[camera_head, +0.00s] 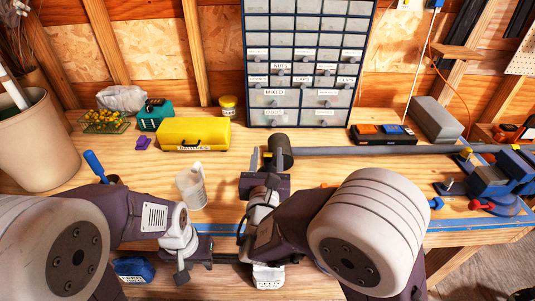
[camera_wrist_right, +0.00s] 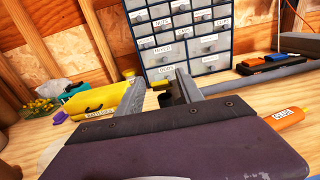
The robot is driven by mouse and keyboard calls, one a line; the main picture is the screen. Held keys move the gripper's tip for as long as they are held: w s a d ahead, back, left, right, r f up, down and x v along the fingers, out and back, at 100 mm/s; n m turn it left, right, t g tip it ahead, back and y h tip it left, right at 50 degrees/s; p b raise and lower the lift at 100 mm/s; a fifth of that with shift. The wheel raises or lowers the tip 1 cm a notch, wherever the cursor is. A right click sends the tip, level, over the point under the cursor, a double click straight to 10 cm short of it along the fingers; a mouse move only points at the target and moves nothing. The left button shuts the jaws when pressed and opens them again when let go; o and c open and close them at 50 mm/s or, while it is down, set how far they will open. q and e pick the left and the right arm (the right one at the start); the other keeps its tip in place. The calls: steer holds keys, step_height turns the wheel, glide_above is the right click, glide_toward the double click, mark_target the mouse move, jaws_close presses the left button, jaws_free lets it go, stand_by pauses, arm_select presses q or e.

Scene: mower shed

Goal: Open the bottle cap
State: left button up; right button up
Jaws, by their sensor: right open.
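A translucent whitish bottle (camera_head: 191,188) stands on the wooden bench near its front edge, between my two arms. Its narrow top is too small to tell the cap clearly. My right gripper (camera_head: 268,160) is to the right of the bottle and farther back, over the bench. Its fingers are apart in the right wrist view (camera_wrist_right: 160,88), with a dark object with a yellowish part showing between and beyond them. My left gripper (camera_head: 194,268) is low at the bench's front edge, below the bottle in the picture and apart from it; its finger opening is unclear.
A yellow case (camera_head: 193,133), a drawer cabinet (camera_head: 305,60) and a yellow tub (camera_head: 227,105) stand at the back. A long grey pipe (camera_head: 370,150) lies to the right, near a blue vise (camera_head: 490,180). A blue-handled tool (camera_head: 95,165) stands left of the bottle.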

steer(key=shift+d, duration=0.1)
steer(key=shift+w, duration=0.1)
jaws_close()
steer(key=shift+r+p, duration=0.3)
steer(key=shift+p, duration=0.35)
steer(key=g+p, duration=0.2)
steer(key=p, duration=0.2)
steer(key=w+r+g+p, duration=0.1)
steer(key=g+p, duration=0.1)
steer(key=p, duration=0.3)
steer(key=w+r+g+p, duration=0.1)
steer(key=g+p, duration=0.1)
steer(key=p, duration=0.3)
steer(key=shift+d+r+g, duration=0.1)
steer(key=shift+r+g, duration=0.05)
steer(key=shift+g, duration=0.15)
steer(key=g+p, duration=0.1)
steer(key=p, duration=0.3)
steer(key=w+g+p, duration=0.1)
steer(key=p, duration=0.3)
steer(key=g+p, duration=0.2)
steer(key=p, duration=0.2)
steer(key=shift+w+f+y+p, duration=0.2)
steer(key=shift+f+y+p, duration=0.1)
steer(key=shift+p, duration=0.05)
steer(key=shift+w+f+g+p, duration=0.1)
steer(key=shift+f+g+p, duration=0.2)
steer(key=shift+p, duration=0.35)
steer(key=shift+f, duration=0.1)
